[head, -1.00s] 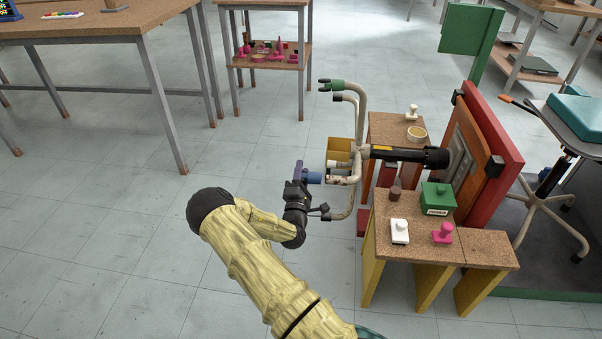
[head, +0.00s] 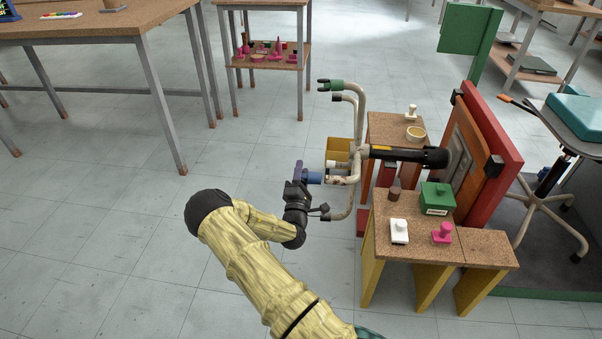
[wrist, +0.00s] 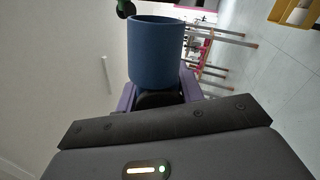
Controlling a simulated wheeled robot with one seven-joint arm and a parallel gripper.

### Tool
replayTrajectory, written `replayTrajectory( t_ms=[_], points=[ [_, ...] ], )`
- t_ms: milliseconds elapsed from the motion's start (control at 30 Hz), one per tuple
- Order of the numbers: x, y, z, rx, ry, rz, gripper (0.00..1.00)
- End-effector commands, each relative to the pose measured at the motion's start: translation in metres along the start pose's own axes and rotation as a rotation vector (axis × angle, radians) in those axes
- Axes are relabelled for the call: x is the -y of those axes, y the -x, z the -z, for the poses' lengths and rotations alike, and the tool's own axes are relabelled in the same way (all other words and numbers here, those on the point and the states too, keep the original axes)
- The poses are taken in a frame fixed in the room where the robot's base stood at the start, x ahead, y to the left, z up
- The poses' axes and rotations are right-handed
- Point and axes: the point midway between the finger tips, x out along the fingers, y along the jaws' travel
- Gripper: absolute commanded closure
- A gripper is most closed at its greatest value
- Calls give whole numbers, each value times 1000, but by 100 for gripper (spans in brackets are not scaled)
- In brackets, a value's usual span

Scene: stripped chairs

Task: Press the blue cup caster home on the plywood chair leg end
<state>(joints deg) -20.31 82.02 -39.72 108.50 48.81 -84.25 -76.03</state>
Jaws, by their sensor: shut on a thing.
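My gripper (head: 299,171), with purple fingers, is shut on the blue cup caster (head: 314,177), left of the upturned chair base. In the wrist view the cup (wrist: 155,52) stands out beyond the fingers, its rim pointing away from my gripper. The chair base (head: 361,152) lies on its side with several bent cream legs. One leg end (head: 338,180) lies just right of the cup, nearly in line with it. I cannot tell whether the cup touches or surrounds this end, nor clearly see plywood on it.
A cork-topped stand (head: 388,258) holds a green box (head: 437,198), a white stamp (head: 399,231) and a pink stamp (head: 442,233). Another leg has a green end (head: 331,85). The floor to the left is open.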

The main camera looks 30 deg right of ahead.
Motion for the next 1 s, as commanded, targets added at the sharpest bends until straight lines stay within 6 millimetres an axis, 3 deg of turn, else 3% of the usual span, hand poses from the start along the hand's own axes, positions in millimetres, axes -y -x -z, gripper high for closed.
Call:
replayTrajectory(
  t_ms=[1000],
  points=[
    [7,0,-24,1,1,-1,100]
  ],
)
